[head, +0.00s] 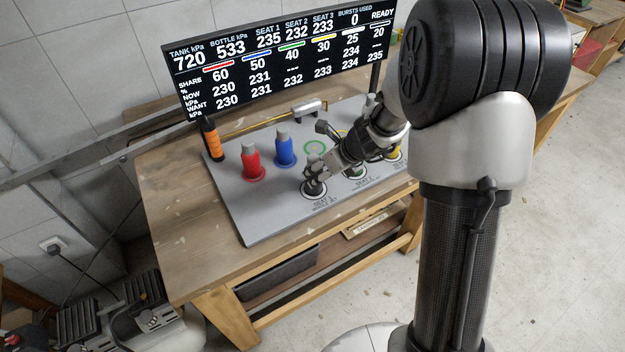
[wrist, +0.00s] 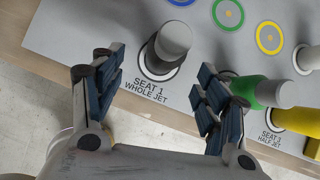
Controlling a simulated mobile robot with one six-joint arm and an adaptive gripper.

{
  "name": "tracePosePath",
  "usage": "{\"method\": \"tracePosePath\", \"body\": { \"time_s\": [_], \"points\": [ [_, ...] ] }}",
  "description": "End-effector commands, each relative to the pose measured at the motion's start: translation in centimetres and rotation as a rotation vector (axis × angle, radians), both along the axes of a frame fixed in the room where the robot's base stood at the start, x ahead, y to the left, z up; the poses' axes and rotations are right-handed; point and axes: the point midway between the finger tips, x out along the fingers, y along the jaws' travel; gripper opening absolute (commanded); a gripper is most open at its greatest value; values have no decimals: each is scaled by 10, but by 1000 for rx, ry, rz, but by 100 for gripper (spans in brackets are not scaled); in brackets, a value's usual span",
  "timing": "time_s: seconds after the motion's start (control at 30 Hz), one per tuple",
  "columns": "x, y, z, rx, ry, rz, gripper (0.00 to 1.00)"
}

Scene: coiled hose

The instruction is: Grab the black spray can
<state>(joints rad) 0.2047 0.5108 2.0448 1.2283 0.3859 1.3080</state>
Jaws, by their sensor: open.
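No plainly labelled black spray can shows. A dark grey cylinder with a lighter grey top (wrist: 172,45) stands in the ring marked "SEAT 1 WHOLE JET"; I cannot tell if it is the can. In the wrist view my open gripper (wrist: 158,85) has one finger left and one right of its line, with the cylinder ahead of the fingertips. In the head view my gripper (head: 325,178) is low over the near edge of the board and largely hides the seat. A green can with a grey top (wrist: 258,92) stands close to the right finger.
A red can (head: 251,165) and a blue can (head: 285,152) stand on the grey board (head: 258,220) at left. A yellow can (wrist: 300,120) is at right. A black-and-orange item (head: 212,140) stands at the board's back left corner. A display panel (head: 280,60) rises behind.

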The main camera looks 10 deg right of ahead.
Motion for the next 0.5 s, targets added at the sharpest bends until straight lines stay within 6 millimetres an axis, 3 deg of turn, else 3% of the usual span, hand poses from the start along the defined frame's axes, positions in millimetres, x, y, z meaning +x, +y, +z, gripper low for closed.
{"method": "tracePosePath", "body": {
  "time_s": [0.1, 0.5],
  "points": [
    [11, 6, -23, 0, 1, 0, 68],
    [26, 11, -48, 0, 0, 0, 68]
  ]
}}
